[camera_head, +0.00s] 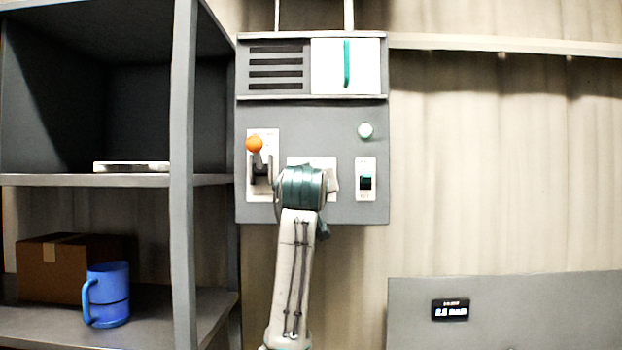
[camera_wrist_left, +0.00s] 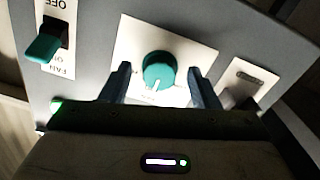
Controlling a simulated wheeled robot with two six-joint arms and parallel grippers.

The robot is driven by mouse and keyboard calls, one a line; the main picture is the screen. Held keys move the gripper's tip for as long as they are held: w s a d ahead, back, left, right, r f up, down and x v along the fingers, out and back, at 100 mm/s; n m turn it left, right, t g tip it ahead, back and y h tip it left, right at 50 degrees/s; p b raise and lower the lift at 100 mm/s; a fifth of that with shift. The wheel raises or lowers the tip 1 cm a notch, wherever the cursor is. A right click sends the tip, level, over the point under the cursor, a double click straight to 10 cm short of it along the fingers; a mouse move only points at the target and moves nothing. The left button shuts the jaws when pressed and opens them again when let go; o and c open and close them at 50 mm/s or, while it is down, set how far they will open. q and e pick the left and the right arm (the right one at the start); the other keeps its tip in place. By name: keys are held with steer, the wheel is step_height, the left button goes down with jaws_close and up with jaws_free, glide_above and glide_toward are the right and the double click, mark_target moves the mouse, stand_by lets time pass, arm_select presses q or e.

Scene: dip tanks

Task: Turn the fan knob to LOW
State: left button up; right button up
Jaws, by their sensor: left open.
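The fan knob (camera_wrist_left: 158,70) is a round teal knob with a white pointer mark, on a white plate (camera_wrist_left: 128,42) in the left wrist view. The pointer faces the lower edge of that picture, and the plate's lettering is too blurred to read. My left gripper (camera_wrist_left: 160,74) is open, with one dark finger on each side of the knob and visible gaps between. In the head view my left arm hides the knob, and part of its white plate (camera_head: 331,168) shows behind the wrist. My right gripper is not in view.
The grey panel (camera_head: 310,125) also carries an orange-tipped lever (camera_head: 255,144), a teal rocker switch (camera_head: 366,180), a pale round button (camera_head: 365,131) and a green handle (camera_head: 347,63). At left, a shelf (camera_head: 183,120) holds a blue mug (camera_head: 108,295) and a cardboard box (camera_head: 50,272).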

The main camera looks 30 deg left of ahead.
arm_select(q)
steer(key=shift+w+a, duration=0.1)
steer(key=shift+w, duration=0.1)
steer(key=c, duration=1)
steer(key=shift+o, duration=0.2)
